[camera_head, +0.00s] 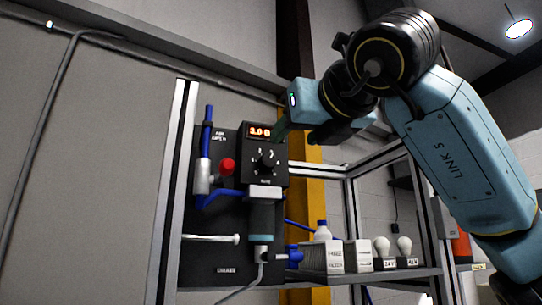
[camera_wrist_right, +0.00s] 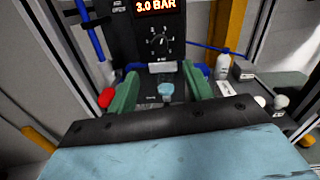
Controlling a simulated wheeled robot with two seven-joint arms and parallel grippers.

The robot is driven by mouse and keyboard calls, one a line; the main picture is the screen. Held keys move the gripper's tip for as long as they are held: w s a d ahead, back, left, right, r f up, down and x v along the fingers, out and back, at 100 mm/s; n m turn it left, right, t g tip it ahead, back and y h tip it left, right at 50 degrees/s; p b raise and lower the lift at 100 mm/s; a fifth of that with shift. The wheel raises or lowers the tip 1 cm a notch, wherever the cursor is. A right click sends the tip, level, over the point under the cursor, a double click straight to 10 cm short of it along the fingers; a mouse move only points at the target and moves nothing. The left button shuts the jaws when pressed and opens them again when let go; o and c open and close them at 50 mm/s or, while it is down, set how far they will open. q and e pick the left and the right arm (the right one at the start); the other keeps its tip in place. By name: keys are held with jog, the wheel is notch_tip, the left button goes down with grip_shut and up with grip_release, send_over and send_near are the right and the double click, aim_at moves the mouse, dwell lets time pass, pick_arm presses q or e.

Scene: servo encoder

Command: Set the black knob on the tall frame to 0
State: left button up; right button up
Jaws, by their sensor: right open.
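The black knob (camera_head: 266,160) is on a black control box (camera_head: 247,183) mounted on the tall metal frame (camera_head: 172,190). The knob also shows in the wrist view (camera_wrist_right: 158,42), with white scale marks around it. The orange display (camera_wrist_right: 157,6) above it reads 3.0 BAR in the wrist view; in the head view its right end is hard to read. My right gripper (camera_head: 281,130) comes in from the upper right beside the box. In the wrist view its green fingers (camera_wrist_right: 160,88) are apart and empty, below the knob in the picture. My left gripper is not in view.
A red button (camera_head: 228,166) and blue pipework (camera_head: 206,138) are left of the knob. A grey-green cylinder (camera_head: 262,221) hangs below the box. A shelf (camera_head: 420,272) at the lower right holds a white bottle (camera_head: 322,231), labelled boxes and bulbs (camera_head: 404,246).

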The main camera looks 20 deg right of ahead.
jog(key=p, duration=0.2)
send_near(270, 160)
jog(key=w, duration=0.4)
jog(key=w+p, duration=0.1)
jog(key=w, duration=0.2)
jog(key=shift+w+a+r, duration=0.1)
jog(key=shift+w+a, duration=0.2)
jog(key=shift+a, duration=0.1)
jog(key=shift+w, duration=0.3)
jog(key=shift+s, duration=0.1)
jog(key=shift+c, duration=0.8)
jog(key=c, duration=0.8)
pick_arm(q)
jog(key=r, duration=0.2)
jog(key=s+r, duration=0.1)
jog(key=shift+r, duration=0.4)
